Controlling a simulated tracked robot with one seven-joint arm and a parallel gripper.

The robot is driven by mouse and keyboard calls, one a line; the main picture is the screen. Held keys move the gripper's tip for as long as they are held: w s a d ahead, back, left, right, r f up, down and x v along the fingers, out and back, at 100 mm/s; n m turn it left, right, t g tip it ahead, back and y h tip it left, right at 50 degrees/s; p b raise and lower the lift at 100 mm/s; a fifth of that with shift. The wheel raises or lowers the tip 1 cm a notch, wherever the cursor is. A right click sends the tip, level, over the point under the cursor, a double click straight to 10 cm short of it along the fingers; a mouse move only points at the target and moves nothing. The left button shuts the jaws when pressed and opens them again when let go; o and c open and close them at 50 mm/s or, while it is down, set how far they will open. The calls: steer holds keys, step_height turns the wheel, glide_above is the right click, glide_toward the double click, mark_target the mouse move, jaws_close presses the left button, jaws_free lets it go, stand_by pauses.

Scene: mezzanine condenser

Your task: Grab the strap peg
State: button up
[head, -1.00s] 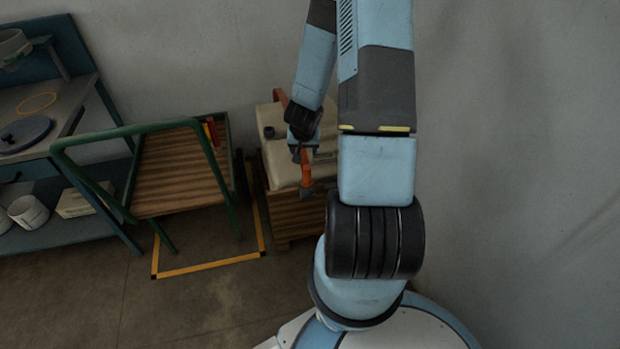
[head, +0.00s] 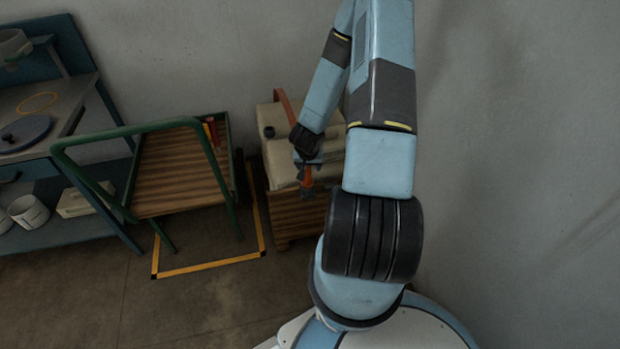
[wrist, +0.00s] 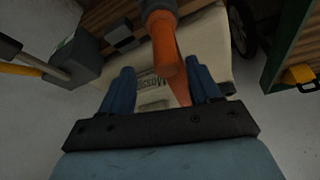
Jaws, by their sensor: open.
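The strap peg, an orange rounded bar (wrist: 166,62), shows in the wrist view with its blunt end toward me. It lies between my gripper's two blue fingers (wrist: 162,88), with a visible gap on both sides. An orange strap runs behind it over the front of a beige box (head: 284,167). In the head view the peg (head: 307,180) hangs at the box's front right, just below my gripper (head: 306,168). My gripper is open. My wrist hides part of the peg in the head view.
The box stands on a slatted wooden crate (head: 292,217). A green-framed cart with a wooden deck (head: 172,175) stands close on the left, over a yellow floor frame (head: 205,265). A blue workbench (head: 50,205) is at far left. Wall is behind and right.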

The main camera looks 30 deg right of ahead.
mark_target(308, 172)
steer(key=shift+w+d+f, duration=0.15)
steer(key=shift+w+f, duration=0.05)
steer(key=shift+f, duration=0.45)
steer(key=shift+a+x, duration=0.15)
steer(key=shift+x, duration=0.6)
steer(key=shift+a+x, duration=0.15)
steer(key=shift+x, duration=1.8)
steer(key=c, duration=1.1)
steer(key=shift+r, duration=0.1)
